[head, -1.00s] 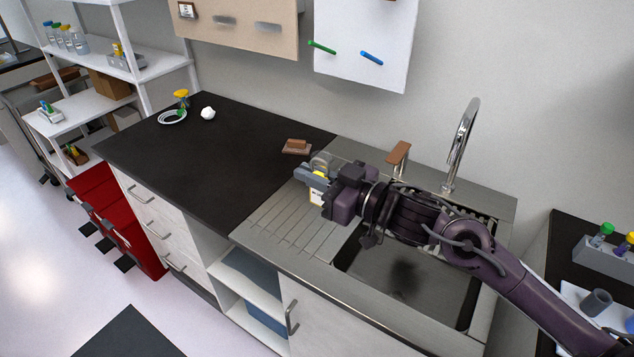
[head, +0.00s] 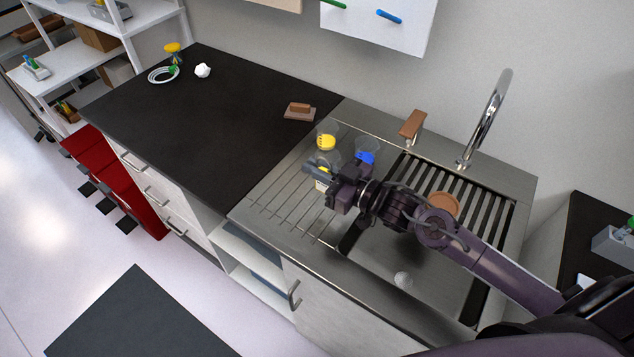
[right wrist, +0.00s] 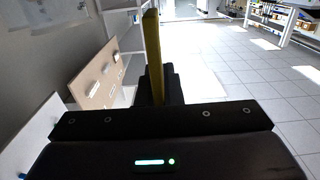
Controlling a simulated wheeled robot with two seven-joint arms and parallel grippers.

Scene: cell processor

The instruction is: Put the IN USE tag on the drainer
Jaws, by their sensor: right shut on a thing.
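The drainer (head: 283,203) is the ribbed metal surface left of the sink basin. My right gripper (head: 314,175) is over the drainer's right part, shut on the IN USE tag (head: 321,185). Only a small pale and yellow part of the tag shows below the fingers in the head view; its lettering is not readable. In the right wrist view the tag (right wrist: 152,58) is a thin yellow strip seen edge-on, upright between the fingers. I cannot tell whether it touches the drainer. My left gripper is not in view.
Clear vessels with a yellow patch (head: 326,142) and a blue patch (head: 365,158) stand close behind my right gripper. A brown block (head: 299,111) lies on the black counter. The faucet (head: 487,115) rises behind the basin. The drainer's left part is clear.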

